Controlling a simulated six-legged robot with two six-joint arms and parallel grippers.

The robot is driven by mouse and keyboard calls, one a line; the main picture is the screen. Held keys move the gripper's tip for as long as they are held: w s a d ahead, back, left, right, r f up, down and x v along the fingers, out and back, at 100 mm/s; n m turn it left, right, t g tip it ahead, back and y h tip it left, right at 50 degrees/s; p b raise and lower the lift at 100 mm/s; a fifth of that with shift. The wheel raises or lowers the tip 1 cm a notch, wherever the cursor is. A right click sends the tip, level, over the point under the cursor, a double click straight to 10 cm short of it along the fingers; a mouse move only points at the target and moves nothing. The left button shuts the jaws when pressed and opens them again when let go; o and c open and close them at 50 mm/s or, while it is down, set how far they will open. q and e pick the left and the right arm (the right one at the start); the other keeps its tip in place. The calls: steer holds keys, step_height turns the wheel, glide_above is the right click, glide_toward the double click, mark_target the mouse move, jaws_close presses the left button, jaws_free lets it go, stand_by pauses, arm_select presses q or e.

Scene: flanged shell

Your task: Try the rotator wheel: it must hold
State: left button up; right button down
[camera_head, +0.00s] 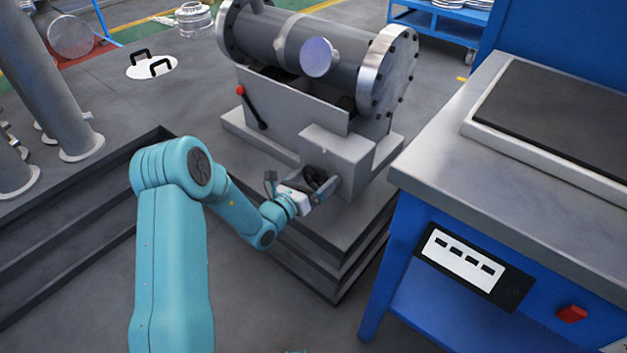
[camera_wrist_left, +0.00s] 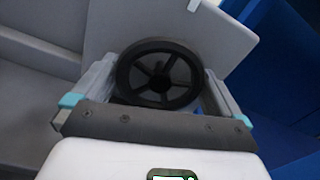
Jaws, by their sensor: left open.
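The rotator wheel (camera_head: 315,178) is a small black handwheel on the front of the grey box under the flanged shell (camera_head: 335,50). In the left wrist view the wheel (camera_wrist_left: 160,72) shows its dark rim and spokes. My left gripper (camera_head: 302,182) is at the wheel, partly covering it in the head view. In the left wrist view its fingers (camera_wrist_left: 160,78) are open, one on each side of the wheel. I cannot tell whether they touch the rim. My right gripper is in neither view.
A red-knobbed lever (camera_head: 250,106) stands on the rotator's side, left of the wheel. A blue workbench (camera_head: 430,170) with a grey top is close on the right. The stepped plinth (camera_head: 330,270) lies below the gripper. A white lid with black handles (camera_head: 152,68) lies on the floor.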

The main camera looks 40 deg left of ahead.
arm_select(q)
steer(key=s+p, duration=0.1)
steer(key=s, duration=0.6)
steer(key=shift+a, duration=0.25)
stand_by(0.5)
